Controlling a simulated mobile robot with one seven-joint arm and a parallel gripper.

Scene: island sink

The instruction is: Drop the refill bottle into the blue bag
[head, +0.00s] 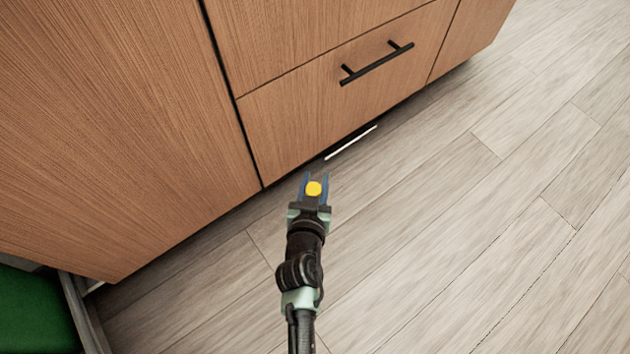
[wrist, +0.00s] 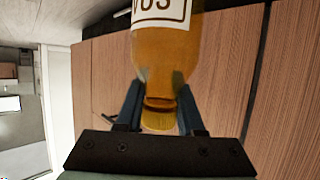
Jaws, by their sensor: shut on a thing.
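The refill bottle (wrist: 165,55) is amber with a white label and dark lettering. In the wrist view it fills the upper middle, its far end cut off by the frame's top edge. My gripper (wrist: 159,92) is shut on its near end, with one blue finger on each side. In the head view my gripper (head: 316,177) is at the middle, in front of the wooden cabinet, and only a round yellow end of the bottle (head: 314,188) shows between the fingers. I see no blue bag in either view.
Wooden cabinet fronts (head: 110,120) fill the head view's upper left, with a black bar handle (head: 377,63) on a drawer. Pale plank floor (head: 480,220) is clear to the right. A green surface (head: 35,310) with a grey edge lies at the lower left.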

